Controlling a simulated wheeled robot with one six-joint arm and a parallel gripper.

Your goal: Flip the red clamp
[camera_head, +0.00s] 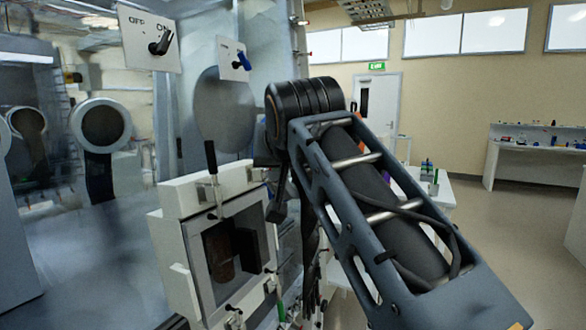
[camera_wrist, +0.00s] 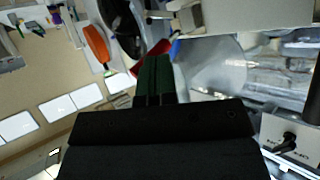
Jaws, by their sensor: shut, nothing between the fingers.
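In the wrist view a red part (camera_wrist: 163,47), which looks like the red clamp, shows behind the dark green fingertips of my gripper (camera_wrist: 154,62). The fingers are shut with nothing between them and cover the middle of the red part. I cannot tell whether they touch it. In the head view my arm hides most of my gripper, and I cannot make out the red clamp there.
A white-framed chamber (camera_head: 171,198) with a black upright lever (camera_head: 211,160) stands left of my arm. An orange oval object (camera_wrist: 96,43) shows in the wrist view. Open floor lies at right.

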